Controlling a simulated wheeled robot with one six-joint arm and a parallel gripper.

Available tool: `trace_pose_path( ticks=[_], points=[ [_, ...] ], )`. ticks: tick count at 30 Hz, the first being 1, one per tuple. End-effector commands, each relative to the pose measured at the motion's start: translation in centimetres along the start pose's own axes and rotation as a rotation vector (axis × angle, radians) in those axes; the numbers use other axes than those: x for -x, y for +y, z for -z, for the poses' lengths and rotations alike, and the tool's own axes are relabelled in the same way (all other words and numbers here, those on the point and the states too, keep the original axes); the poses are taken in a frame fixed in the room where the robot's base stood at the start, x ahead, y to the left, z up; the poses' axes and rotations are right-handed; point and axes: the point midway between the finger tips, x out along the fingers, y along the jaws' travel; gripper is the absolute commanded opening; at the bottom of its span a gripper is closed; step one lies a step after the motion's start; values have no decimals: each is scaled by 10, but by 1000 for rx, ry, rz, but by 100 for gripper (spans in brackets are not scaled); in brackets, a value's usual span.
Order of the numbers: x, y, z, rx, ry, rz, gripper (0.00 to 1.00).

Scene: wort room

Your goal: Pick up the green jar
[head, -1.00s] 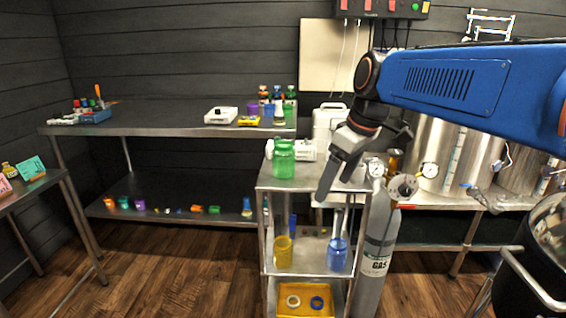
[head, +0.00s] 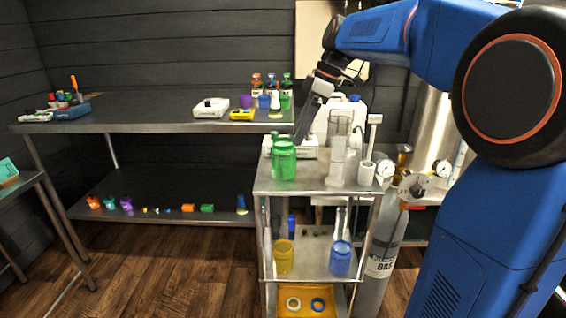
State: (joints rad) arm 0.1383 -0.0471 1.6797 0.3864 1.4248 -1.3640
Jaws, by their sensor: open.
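The green jar (head: 284,161) stands upright on the top shelf of the metal cart (head: 262,186), near its left front. It is see-through green with a narrower neck. My gripper (head: 301,138) hangs from the blue arm and points down, its fingers just above and to the right of the jar's top in the head view. The gripper is open and holds nothing. I cannot tell how far apart in depth its fingertips and the jar are.
Clear vessels (head: 339,160) stand right of the jar on the same shelf. A white jug (head: 329,122) is behind. The lower shelf holds a yellow jar (head: 284,256) and a blue jar (head: 340,258). A grey gas cylinder (head: 382,235) stands right of the cart. A long metal bench (head: 150,126) runs left.

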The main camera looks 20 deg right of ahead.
Motion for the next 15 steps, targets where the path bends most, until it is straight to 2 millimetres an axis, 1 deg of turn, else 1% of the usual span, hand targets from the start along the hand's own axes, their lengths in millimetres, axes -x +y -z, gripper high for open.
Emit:
trace_pose_path(
  ticks=[1, 9, 12, 15],
  points=[
    [-10, -1, 0, 0, -1, 3, 80],
    [-56, -1, 0, -1, -1, 2, 80],
    [-68, -1, 0, -1, -1, 2, 80],
    [-75, 0, 0, -1, -1, 1, 80]
  ],
)
